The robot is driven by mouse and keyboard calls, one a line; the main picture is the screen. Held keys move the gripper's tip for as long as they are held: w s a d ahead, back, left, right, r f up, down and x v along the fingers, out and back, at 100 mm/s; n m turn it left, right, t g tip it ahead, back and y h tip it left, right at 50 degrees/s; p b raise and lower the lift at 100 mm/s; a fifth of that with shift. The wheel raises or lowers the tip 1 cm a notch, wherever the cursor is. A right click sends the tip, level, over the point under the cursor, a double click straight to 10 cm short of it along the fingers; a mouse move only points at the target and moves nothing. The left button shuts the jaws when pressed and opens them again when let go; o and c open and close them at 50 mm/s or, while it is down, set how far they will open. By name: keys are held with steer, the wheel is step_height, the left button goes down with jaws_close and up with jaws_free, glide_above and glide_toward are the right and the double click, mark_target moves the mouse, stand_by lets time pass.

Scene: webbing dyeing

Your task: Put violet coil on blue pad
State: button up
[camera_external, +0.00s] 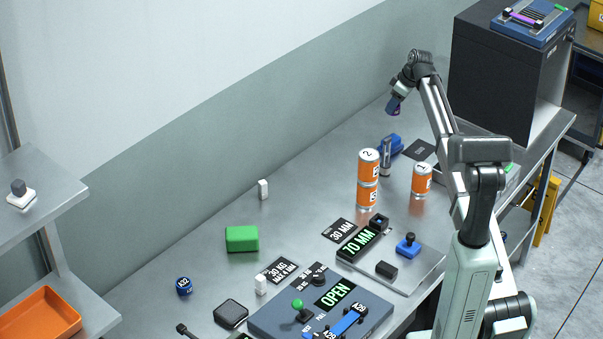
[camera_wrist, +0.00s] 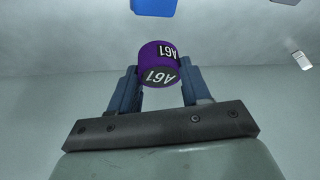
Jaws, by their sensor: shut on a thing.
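The violet coil (camera_wrist: 158,66) is labelled A61 and sits between the two fingers of my gripper (camera_wrist: 160,85) in the wrist view. In the external view my gripper (camera_external: 394,106) is at the upper right, raised above the back of the bench, with a little violet showing at its tip. A blue shape (camera_wrist: 153,6) is cut off by the top edge of the wrist view. In the external view a blue object (camera_external: 393,145) lies on the bench below my gripper, partly behind a grey upright piece. I cannot tell whether either is the blue pad.
Stacked orange cans (camera_external: 367,180) and a single orange can (camera_external: 422,181) stand near the blue object. A green block (camera_external: 242,239), a blue labelled coil (camera_external: 184,286) and a control panel (camera_external: 262,316) are further forward. The bench along the wall is mostly clear.

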steer(key=shift+s+f, duration=0.1)
steer(key=shift+f, duration=4.9)
steer(key=shift+f, duration=0.15)
steer(key=o, duration=1)
steer(key=shift+o, duration=0.2)
steer(key=v, duration=1.2)
